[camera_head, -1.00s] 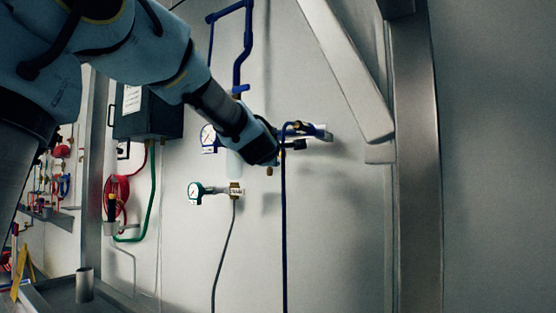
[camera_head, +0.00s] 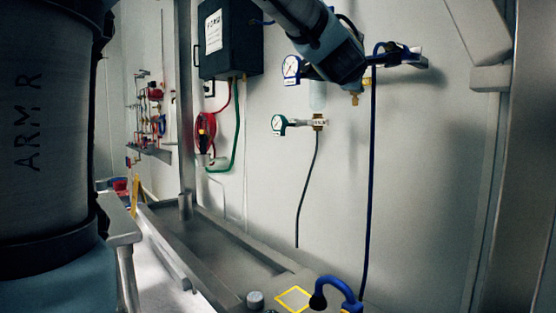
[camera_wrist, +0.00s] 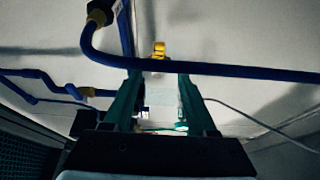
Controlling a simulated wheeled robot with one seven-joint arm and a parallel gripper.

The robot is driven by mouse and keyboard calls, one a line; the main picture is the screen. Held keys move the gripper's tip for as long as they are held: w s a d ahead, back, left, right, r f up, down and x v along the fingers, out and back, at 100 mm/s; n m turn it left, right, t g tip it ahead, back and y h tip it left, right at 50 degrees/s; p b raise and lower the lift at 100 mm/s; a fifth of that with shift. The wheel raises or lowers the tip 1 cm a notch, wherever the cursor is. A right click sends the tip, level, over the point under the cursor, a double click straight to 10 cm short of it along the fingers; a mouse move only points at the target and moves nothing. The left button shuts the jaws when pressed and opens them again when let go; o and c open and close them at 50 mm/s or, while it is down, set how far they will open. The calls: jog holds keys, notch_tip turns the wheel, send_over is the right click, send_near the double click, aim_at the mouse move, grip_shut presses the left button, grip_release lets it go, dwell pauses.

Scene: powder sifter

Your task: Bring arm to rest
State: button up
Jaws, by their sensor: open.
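My arm reaches from the top of the head view to the wall, its wrist beside the blue-rimmed gauge (camera_head: 291,67). The fingers cannot be made out there. In the wrist view my gripper (camera_wrist: 159,82) is open, with two green fingers apart. A pale block-like shape (camera_wrist: 163,98) shows between them; I cannot tell whether it touches either finger. A blue hose (camera_wrist: 235,70) crosses the view close to the fingertips, with a yellow fitting (camera_wrist: 159,49) just above it.
A green gauge (camera_head: 278,124) sits on the wall below, with a dark hose (camera_head: 308,190) hanging down. A dark box (camera_head: 230,48) and red hose reel (camera_head: 205,132) are to the left. A bench with a blue bent handle (camera_head: 338,290) lies below. A metal post and frame stand at right.

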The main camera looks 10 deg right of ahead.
jog(key=w+a+f+m+g+y+p, duration=0.2)
jog(key=a+f+m+g+y, duration=0.1)
jog(key=a+f, duration=0.7)
jog(key=w+a+f+m+g+y+p, duration=0.1)
jog(key=w+a+f+m+g+y, duration=0.15)
jog(key=a+f, duration=0.75)
jog(key=s+a+f+m+g+y+p, duration=0.2)
jog(key=s+a+f+m+g+y, duration=0.3)
jog(key=s+a+f, duration=1.1)
jog(key=a+f+g, duration=0.2)
jog(key=a+f, duration=0.1)
jog(key=a, duration=0.1)
jog(key=shift+m+p, duration=0.35)
jog(key=shift+p, duration=0.05)
